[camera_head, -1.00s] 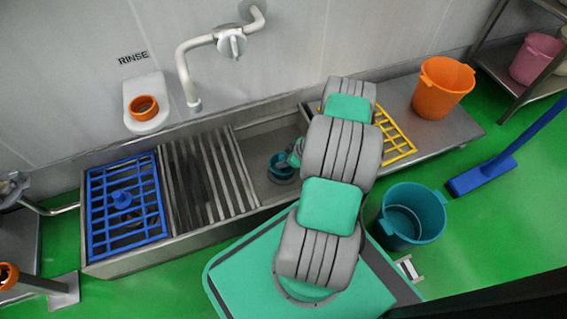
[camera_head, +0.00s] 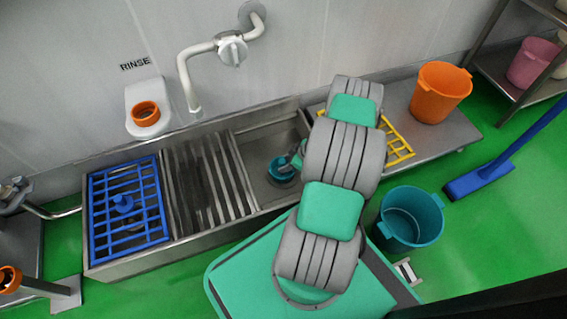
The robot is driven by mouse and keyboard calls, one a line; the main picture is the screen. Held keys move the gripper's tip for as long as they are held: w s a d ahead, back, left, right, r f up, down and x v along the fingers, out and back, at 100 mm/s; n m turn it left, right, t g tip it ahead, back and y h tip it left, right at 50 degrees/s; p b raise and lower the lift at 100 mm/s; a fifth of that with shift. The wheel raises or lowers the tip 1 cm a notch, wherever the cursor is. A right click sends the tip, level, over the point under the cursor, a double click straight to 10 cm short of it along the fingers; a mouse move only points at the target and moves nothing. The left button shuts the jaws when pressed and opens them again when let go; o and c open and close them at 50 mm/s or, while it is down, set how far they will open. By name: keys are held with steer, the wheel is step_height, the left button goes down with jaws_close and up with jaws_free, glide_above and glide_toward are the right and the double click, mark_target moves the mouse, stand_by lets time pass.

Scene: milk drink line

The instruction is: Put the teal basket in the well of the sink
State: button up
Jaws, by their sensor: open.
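A small round teal basket (camera_head: 278,169) is in the open well of the sink (camera_head: 258,146), low down near the well's floor. I cannot tell for sure whether it rests fully on the floor. My gripper (camera_head: 290,163) is open at the right side of the basket, very close to it. The fingertips are small and partly merge with the basket, so I cannot tell whether they touch it. My own arm covers the right end of the well.
Slatted bars (camera_head: 203,180) and a blue grid (camera_head: 126,212) cover the sink's left part. A yellow grid (camera_head: 398,148) and an orange bucket (camera_head: 440,92) are on the right. A tap (camera_head: 190,85) hangs above. A larger teal bucket (camera_head: 408,222) stands on the floor.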

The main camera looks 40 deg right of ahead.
steer(key=p+v, duration=0.3)
steer(key=v, duration=0.6)
steer(key=w+a+r+m+g, duration=0.1)
steer(key=w+a+r+g, duration=0.15)
steer(key=a+r, duration=0.45)
steer(key=w+a+r+g, duration=0.1)
steer(key=w+a+r, duration=0.25)
steer(key=r, duration=0.85)
steer(key=s+a+r+m+h, duration=0.3)
steer(key=s+a+r+m, duration=0.2)
steer(key=s+a+r, duration=0.9)
steer(key=shift+a+r, duration=0.65)
steer(key=shift+a, duration=0.1)
